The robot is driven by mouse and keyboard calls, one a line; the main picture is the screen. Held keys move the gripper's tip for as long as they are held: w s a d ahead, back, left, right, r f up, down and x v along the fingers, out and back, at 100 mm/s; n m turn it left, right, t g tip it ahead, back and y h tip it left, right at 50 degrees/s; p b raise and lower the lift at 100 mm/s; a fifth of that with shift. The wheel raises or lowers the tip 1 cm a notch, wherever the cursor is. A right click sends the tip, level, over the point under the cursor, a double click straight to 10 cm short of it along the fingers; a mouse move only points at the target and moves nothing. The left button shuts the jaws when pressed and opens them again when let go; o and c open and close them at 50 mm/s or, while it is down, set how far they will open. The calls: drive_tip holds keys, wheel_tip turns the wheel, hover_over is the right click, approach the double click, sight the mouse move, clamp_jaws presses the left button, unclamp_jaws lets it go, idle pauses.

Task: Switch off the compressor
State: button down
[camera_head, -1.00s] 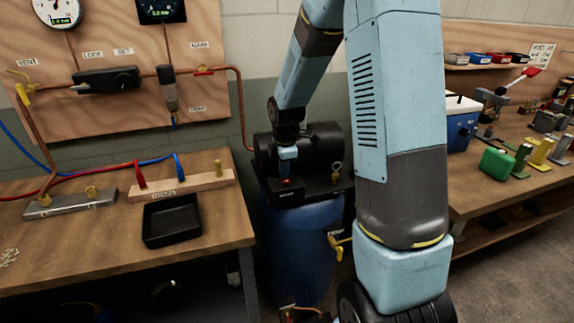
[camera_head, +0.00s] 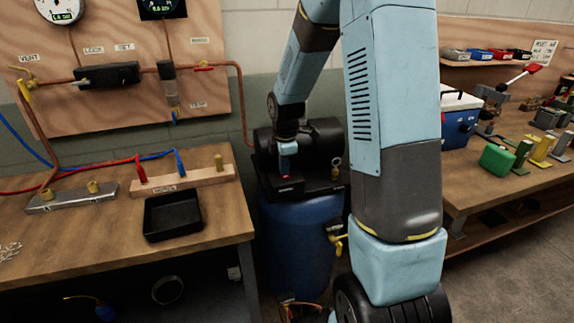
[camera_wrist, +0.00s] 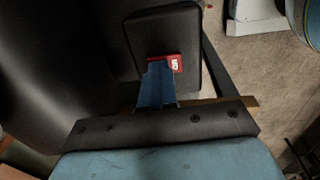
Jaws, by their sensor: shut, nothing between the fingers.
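The compressor is a black motor and pump unit (camera_head: 325,139) on top of a blue upright tank (camera_head: 300,250), between the two benches. A small red switch (camera_wrist: 176,63) with white marking sits on its black box (camera_wrist: 188,30) in the wrist view. My gripper (camera_wrist: 157,66) is shut and empty; its blue fingertips are right at the left edge of the red switch, partly covering it. I cannot tell whether they touch it. In the head view my gripper (camera_head: 287,165) points down over the box, and the switch's position cannot be read.
A wooden panel with gauges and copper pipe (camera_head: 110,80) stands behind the left bench (camera_head: 100,240), which holds a black tray (camera_head: 173,217). The right bench holds a blue cooler (camera_head: 458,125) and a green box (camera_head: 497,160). A yellow-handled valve (camera_head: 339,240) projects from the tank.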

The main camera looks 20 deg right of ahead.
drive_tip(key=shift+s, duration=0.6)
drive_tip(key=shift+r, duration=0.25)
wheel_tip(320, 180, up, 13)
drive_tip(key=s, duration=0.1)
drive_tip(key=shift+s+r, duration=0.15)
drive_tip(key=shift+s, duration=0.15)
